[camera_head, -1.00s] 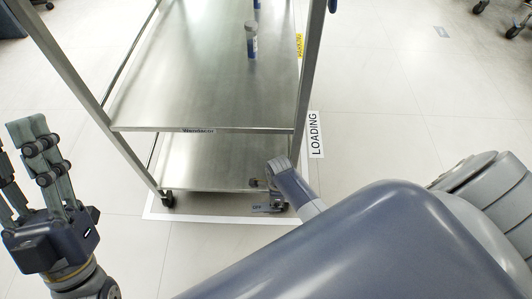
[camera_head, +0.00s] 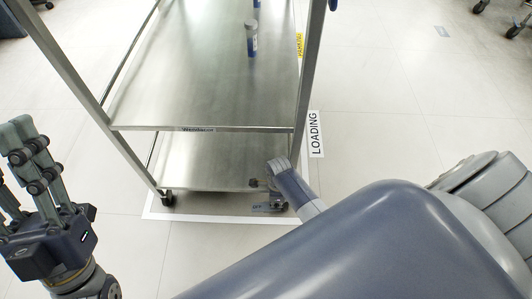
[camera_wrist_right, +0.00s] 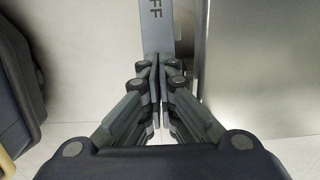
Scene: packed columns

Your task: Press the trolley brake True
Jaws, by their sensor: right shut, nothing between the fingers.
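The trolley (camera_head: 200,86) is a steel shelf cart on small dark casters. Its brake pedal (camera_head: 268,208) is a small grey-blue plate low at the front right corner, and it also shows in the right wrist view (camera_wrist_right: 157,22) with the letters "FF" readable. My right gripper (camera_wrist_right: 155,72) is shut and empty, its fingertips over the near end of the pedal. I cannot tell whether they touch it. In the head view my right wrist partly hides that gripper. My left gripper (camera_head: 12,152) is open and empty at the left, away from the trolley.
Blue-capped tubes (camera_head: 252,40) stand on the trolley's upper shelf. A white floor outline runs around the trolley, with a "LOADING" label (camera_head: 315,134) to its right. The tiled floor (camera_head: 400,110) on the right is clear. Other casters show at the top right.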

